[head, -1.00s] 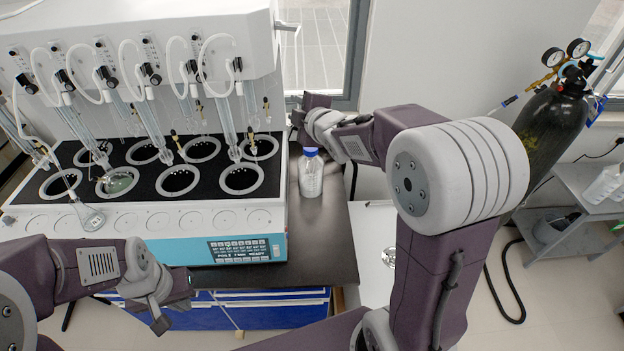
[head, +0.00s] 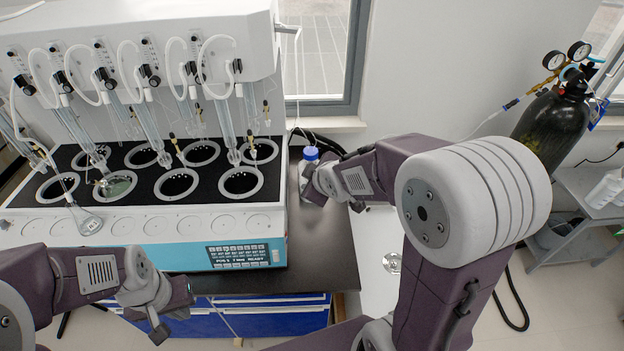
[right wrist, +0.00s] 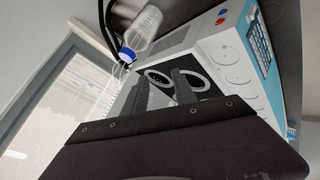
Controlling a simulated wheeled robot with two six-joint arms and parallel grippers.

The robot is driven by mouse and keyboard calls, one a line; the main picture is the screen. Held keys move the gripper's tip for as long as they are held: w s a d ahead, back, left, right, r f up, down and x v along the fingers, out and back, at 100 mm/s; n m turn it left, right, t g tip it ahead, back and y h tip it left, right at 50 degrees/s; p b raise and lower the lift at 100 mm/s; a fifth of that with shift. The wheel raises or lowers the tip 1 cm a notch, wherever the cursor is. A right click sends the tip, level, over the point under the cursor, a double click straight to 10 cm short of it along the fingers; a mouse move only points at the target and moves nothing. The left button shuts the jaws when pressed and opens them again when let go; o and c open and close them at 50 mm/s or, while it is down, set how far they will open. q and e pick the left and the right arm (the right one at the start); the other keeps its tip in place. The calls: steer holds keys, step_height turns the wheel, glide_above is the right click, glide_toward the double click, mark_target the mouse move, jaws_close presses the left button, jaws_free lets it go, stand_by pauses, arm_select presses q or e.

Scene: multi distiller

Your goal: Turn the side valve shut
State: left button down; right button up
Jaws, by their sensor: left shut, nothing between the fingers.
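The white and blue distiller (head: 150,225) stands on the dark bench at left. A white pipe fitting (head: 287,28) juts from its upper right side; I cannot tell whether it is the side valve, and no valve handle shows clearly. My right gripper (head: 309,188) is low beside the distiller's right side, in front of the bottle in the head view. In the right wrist view its two fingers (right wrist: 163,92) are apart with nothing between them. My left gripper (head: 159,328) is shut and empty in front of the distiller's lower front.
A clear bottle with a blue cap (head: 310,154) stands on the bench right of the distiller, partly hidden by my right gripper; it also shows in the right wrist view (right wrist: 145,28). Glass tubes and hoses hang over the distiller's wells. A black gas cylinder (head: 553,122) stands at far right.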

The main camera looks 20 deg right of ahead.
stand_by(0.3)
steer(key=n+t+y+p, duration=0.2)
steer(key=n+t+p, duration=0.1)
steer(key=n+t, duration=0.5)
glide_toward(291, 31)
steer(key=s+a+f, duration=0.4)
steer(key=a+f, duration=0.2)
step_height(291, 31, up, 6)
steer(key=w+d+n+t+p, duration=0.1)
steer(key=w+d+t, duration=0.1)
steer(key=shift+m+g, duration=0.3)
steer(key=w+d+p, duration=0.1)
steer(key=w+p, duration=0.1)
steer(key=w, duration=0.1)
steer(key=w+d+p, duration=0.1)
steer(key=w+p, duration=0.1)
steer(key=w, duration=0.2)
steer(key=w+d+f+p, duration=0.1)
steer(key=w+p, duration=0.1)
steer(key=w, duration=0.1)
steer(key=shift+w, duration=0.35)
steer(key=shift+s, duration=0.15)
steer(key=shift+a+r, duration=0.1)
